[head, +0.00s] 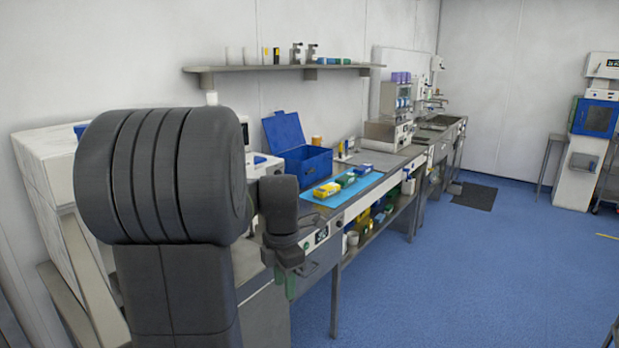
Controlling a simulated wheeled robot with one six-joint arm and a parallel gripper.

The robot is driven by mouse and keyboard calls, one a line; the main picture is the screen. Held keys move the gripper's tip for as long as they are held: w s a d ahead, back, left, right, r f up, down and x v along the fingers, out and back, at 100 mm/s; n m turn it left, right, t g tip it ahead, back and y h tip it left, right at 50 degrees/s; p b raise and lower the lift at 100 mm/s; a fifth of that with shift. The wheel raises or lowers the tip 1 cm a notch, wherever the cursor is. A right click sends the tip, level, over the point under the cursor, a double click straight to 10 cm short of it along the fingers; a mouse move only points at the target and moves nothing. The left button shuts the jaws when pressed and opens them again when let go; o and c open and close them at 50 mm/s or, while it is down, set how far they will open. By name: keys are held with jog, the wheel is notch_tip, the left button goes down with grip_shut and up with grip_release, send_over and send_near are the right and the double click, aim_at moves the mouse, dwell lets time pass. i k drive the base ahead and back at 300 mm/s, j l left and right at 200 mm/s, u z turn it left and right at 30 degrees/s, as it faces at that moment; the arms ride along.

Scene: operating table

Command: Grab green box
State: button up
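A small green box (346,180) lies on a light blue mat (368,183) on the long bench. It sits between a yellow box (326,190) on its near side and a blue box (363,170) on its far side. My gripper (290,268) hangs low at the bench's front edge, to the left of and nearer than the mat, apart from the boxes. Its fingers are small and dark, with a greenish patch below them. I cannot tell whether they are open or shut.
An open blue toolbox (304,160) stands behind the mat. A wall shelf (290,68) holds small items above. A lower shelf (366,231) under the bench holds more coloured boxes. Machines stand further along the bench. The blue floor (450,270) to the right is largely clear.

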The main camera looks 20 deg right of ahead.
aim_at(347, 179)
jog(key=i+l+u, duration=0.1)
jog(key=l, duration=0.2)
jog(key=i+l+u, duration=0.1)
jog(key=i+l, duration=0.15)
jog(key=i+l+u, duration=0.1)
jog(key=l, duration=0.3)
jog(key=i+l+u, duration=0.1)
jog(key=l, duration=0.25)
jog(key=i+l+u, duration=0.1)
jog(key=l, duration=0.25)
jog(key=i+l+u, duration=0.15)
jog(key=l, duration=0.2)
jog(key=i+l, duration=0.15)
jog(key=l, duration=0.25)
jog(key=i+l, duration=0.1)
jog(key=l, duration=0.3)
jog(key=i+l, duration=0.15)
jog(key=l, duration=0.3)
jog(key=i+l, duration=0.1)
jog(key=l, duration=0.3)
jog(key=i+l, duration=0.15)
jog(key=l, duration=0.25)
jog(key=i+l, duration=0.15)
jog(key=l, duration=0.25)
jog(key=i+l, duration=0.1)
jog(key=l, duration=0.3)
jog(key=u, duration=0.05)
